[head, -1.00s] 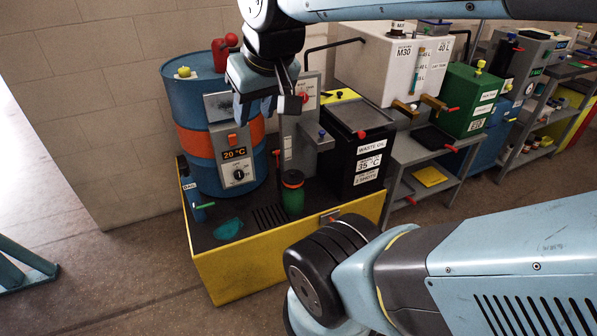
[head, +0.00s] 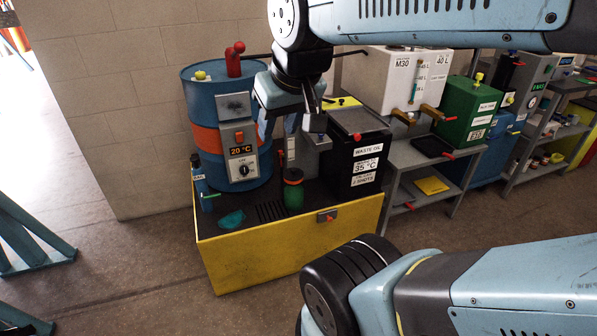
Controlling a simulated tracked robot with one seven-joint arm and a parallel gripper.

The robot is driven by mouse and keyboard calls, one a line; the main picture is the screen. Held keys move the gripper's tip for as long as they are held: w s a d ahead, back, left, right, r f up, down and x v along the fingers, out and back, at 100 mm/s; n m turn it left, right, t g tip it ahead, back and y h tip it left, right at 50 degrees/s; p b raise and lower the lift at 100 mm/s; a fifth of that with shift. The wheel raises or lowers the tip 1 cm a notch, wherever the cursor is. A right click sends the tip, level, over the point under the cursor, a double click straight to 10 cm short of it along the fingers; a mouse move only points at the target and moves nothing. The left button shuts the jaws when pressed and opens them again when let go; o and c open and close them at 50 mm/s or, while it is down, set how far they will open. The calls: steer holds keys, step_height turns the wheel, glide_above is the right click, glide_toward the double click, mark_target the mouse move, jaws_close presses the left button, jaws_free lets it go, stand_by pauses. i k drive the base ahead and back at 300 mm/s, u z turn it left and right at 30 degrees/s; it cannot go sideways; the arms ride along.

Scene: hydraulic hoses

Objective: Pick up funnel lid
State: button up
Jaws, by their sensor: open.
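No part in the head view is clearly marked as a funnel lid, so I cannot tell which one it is. A black waste oil box (head: 345,172) stands at the right end of the yellow-sided tray (head: 290,248), with a flat dark top (head: 358,120) and a small red knob (head: 357,137). A green canister with a red cap (head: 293,189) stands left of the box. My gripper (head: 320,104) hangs down from the arm, open and empty, in front of the area between the blue drum (head: 228,140) and the box. It partly hides what is behind it.
A red-handled fitting (head: 234,60) and a yellow-green cap (head: 200,75) are on the drum's top. A white M30 tank (head: 400,75) and a green tank (head: 470,107) stand on grey shelving at right. A blue trestle (head: 30,235) stands at left. The floor in front is clear.

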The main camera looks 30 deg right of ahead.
mark_target(292, 174)
steer(key=u, duration=0.2)
steer(key=i, duration=0.9)
steer(key=z, duration=0.1)
